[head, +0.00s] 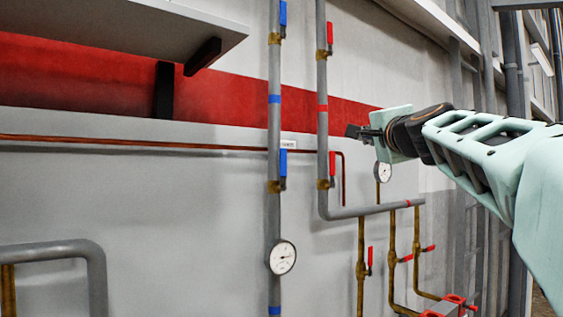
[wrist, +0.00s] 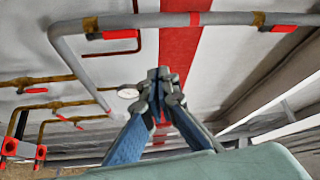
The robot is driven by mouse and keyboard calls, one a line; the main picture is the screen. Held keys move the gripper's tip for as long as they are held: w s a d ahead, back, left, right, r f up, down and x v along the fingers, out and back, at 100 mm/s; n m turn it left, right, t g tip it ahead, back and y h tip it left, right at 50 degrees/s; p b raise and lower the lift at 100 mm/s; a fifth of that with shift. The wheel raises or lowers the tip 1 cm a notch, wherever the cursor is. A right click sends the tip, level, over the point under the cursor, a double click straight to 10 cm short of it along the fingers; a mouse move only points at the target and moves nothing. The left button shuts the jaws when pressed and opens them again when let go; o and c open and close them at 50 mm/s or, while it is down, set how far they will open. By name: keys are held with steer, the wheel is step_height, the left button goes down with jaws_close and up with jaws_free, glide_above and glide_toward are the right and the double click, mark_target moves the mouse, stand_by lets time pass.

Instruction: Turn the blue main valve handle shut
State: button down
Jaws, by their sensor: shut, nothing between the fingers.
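Two blue valve handles show in the head view on the left vertical grey pipe (head: 274,120). The lower blue handle (head: 283,163) points along the pipe, with a small white label (head: 288,144) just above it, too small to read. The upper blue handle (head: 283,14) also points along the pipe. My gripper (head: 350,131) is up and to the right of the lower blue handle, apart from it. In the wrist view my gripper (wrist: 158,74) is shut and empty. I cannot make out either blue handle in the wrist view.
A second grey pipe (head: 322,80) with red handles (head: 332,163) stands between my gripper and the blue ones. A gauge (head: 282,257) sits below on the left pipe. A grey shelf (head: 140,30) juts out at upper left. Smaller brass pipes (head: 361,250) run at lower right.

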steer(key=a+f+g+y, duration=0.2)
steer(key=a+f+y, duration=0.2)
steer(key=a, duration=0.6)
steer(key=shift+w+f, duration=0.2)
steer(key=shift+f, duration=0.55)
steer(key=shift+w, duration=0.15)
